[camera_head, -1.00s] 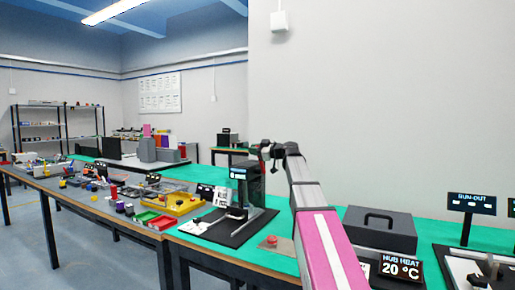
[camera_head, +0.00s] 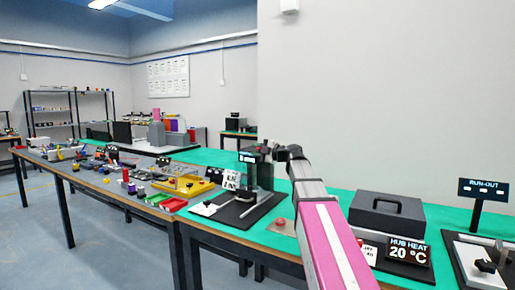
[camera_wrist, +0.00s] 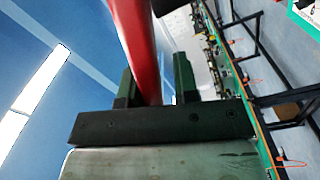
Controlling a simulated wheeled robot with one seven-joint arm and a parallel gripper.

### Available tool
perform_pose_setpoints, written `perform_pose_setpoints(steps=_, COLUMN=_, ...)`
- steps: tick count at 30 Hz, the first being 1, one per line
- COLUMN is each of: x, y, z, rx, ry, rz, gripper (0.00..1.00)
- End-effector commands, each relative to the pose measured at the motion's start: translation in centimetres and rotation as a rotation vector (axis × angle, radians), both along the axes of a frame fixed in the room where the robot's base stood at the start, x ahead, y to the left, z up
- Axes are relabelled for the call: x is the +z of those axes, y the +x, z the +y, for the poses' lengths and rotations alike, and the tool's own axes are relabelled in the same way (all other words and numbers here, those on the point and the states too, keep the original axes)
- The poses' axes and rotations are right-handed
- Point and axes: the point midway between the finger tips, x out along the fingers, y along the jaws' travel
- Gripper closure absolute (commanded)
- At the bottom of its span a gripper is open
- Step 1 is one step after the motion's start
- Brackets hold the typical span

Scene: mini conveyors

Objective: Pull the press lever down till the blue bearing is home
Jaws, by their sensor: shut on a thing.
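The press (camera_head: 266,176) is a dark upright column with a small lit display, standing on a black base plate (camera_head: 232,218) on the green bench. My gripper (camera_head: 267,153) is at the top of the press in the head view, small and partly merged with it. In the wrist view, my gripper (camera_wrist: 155,84) has its two dark fingers either side of a red lever (camera_wrist: 140,40) and is shut on it. The lever runs up out of the picture. I cannot make out the blue bearing in either view.
A grey case with a handle (camera_head: 386,213) and a "HUB HEAT 20 °C" display (camera_head: 408,251) stand right of my arm. A red button (camera_head: 281,222) lies right of the base plate. A yellow tray (camera_head: 184,185) and several small parts crowd the bench to the left.

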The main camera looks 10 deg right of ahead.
Motion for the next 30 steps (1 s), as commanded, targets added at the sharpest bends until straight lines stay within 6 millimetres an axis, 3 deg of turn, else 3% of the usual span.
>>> perform_pose_setpoints(steps=1, x=-1.41, y=-0.83, z=0.25, rx=0.011, ry=-0.037, rz=-0.005, gripper=1.00)
perform_pose_setpoints(steps=3, x=-1.69, y=-0.91, z=0.29, rx=0.011, ry=-0.047, rz=-0.018, gripper=1.00)
perform_pose_setpoints(steps=10, x=-1.93, y=-1.07, z=0.34, rx=0.011, ry=-0.056, rz=-0.029, gripper=0.91)
perform_pose_setpoints(steps=30, x=-1.96, y=-1.31, z=0.39, rx=0.012, ry=-0.055, rz=-0.029, gripper=0.89)
